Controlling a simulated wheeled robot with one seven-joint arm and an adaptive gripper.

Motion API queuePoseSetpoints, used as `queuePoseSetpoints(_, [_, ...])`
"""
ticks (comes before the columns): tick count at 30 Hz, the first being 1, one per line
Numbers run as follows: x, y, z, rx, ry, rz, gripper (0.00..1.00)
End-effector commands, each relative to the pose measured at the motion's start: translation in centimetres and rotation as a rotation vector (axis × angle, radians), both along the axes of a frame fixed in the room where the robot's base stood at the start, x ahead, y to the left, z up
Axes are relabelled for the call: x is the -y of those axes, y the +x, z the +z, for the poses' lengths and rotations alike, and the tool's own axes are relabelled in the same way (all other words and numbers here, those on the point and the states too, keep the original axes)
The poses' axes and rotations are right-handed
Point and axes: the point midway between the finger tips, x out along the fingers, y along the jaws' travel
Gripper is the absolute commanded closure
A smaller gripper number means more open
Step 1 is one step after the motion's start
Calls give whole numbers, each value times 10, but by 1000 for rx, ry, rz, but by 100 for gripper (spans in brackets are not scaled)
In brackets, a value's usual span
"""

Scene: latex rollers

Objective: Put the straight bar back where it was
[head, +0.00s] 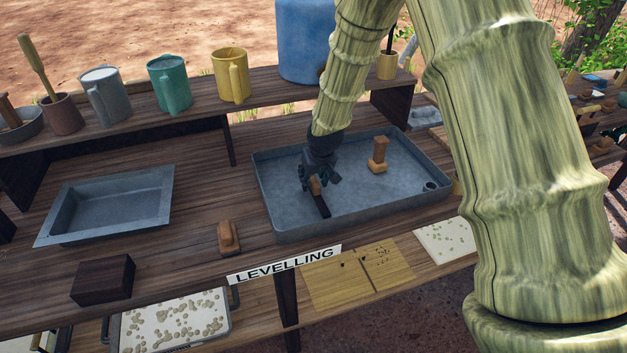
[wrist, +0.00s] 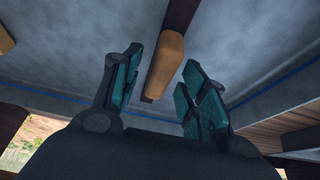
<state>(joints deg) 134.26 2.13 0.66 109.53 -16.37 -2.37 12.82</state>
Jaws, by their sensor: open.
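A straight dark bar (head: 323,206) with an orange-brown wooden handle (head: 315,186) is in the large grey tray (head: 262,205). My gripper (head: 319,180) is low over the tray, right at this handle. In the wrist view my open fingers (wrist: 158,92) stand on either side of the handle's line. The handle (wrist: 167,60) and the dark bar (wrist: 183,14) show between and beyond them. I cannot tell whether the fingers touch the handle. My gripper hides part of the bar in the head view.
Another wooden-handled tool (head: 378,155) stands in the tray, right of my gripper. A wooden piece (head: 229,238) and a dark block (head: 103,279) are on the bench. A shallow grey pan (head: 60,220) sits left. Mugs, including a yellow one (head: 232,75), line the back shelf.

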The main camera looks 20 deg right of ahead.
Motion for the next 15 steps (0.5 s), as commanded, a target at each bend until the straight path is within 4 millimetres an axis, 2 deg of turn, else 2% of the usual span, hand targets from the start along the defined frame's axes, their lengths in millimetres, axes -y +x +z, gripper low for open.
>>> queuePoseSetpoints(15, [1,-25,64,3,1,-1,57])
